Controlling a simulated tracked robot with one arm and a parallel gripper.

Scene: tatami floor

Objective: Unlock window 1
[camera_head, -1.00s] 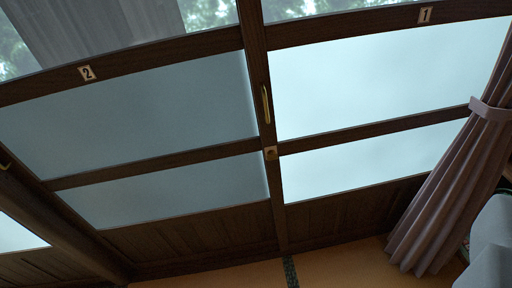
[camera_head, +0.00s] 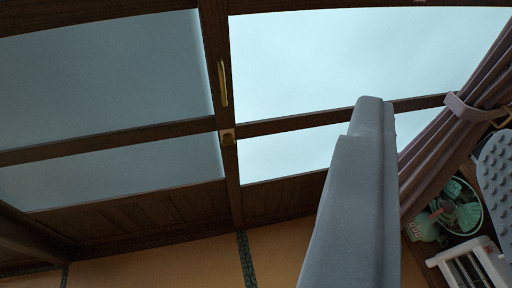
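Window 1 (camera_head: 310,60) is the bright frosted sliding panel with dark wooden bars on the right. Window 2 (camera_head: 110,75) is the duller panel on the left. Where they meet, a dark upright carries a small brass lock knob (camera_head: 228,137), with a long brass handle (camera_head: 222,83) above it. My gripper (camera_head: 437,118) is open, with one grey finger right of centre and a bumpy finger pad at the right edge.
A tied mauve curtain (camera_head: 447,145) hangs at the right. A green fan (camera_head: 458,208) and a white slatted item (camera_head: 470,262) are at the lower right. Tatami floor (camera_head: 160,262) with dark borders lies below the windows and looks clear there.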

